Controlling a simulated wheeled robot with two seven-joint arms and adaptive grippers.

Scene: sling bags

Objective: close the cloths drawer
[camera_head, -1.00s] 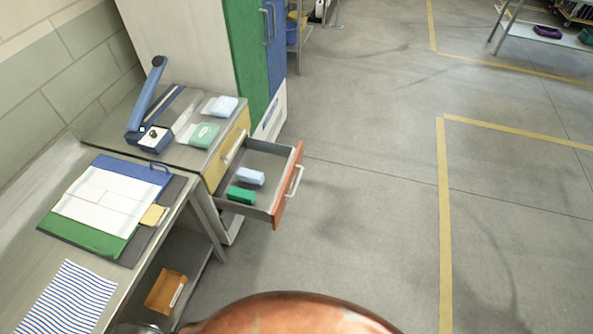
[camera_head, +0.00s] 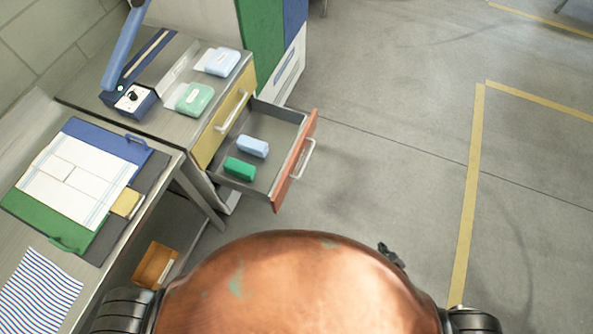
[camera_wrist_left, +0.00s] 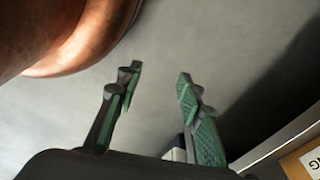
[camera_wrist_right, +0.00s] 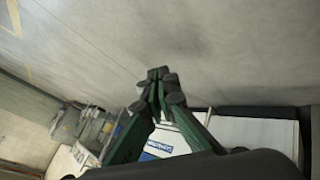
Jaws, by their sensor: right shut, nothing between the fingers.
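The open drawer (camera_head: 293,160) has an orange-red front with a pale bar handle. It sticks out to the right from the bench cabinet in the head view. A light blue block (camera_head: 253,147) and a green block (camera_head: 240,168) lie inside it. My right gripper (camera_head: 392,255) shows as a small dark shape below and right of the drawer, apart from it. In the right wrist view its fingertips (camera_wrist_right: 158,78) meet with nothing between them. My left gripper (camera_wrist_left: 160,80) is open and empty over grey floor in the left wrist view; the head view does not show its fingers.
A yellow-fronted drawer (camera_head: 222,128) is shut beside the open one. The bench top holds a blue sealer (camera_head: 130,100) and two packs. Floor at right is clear.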

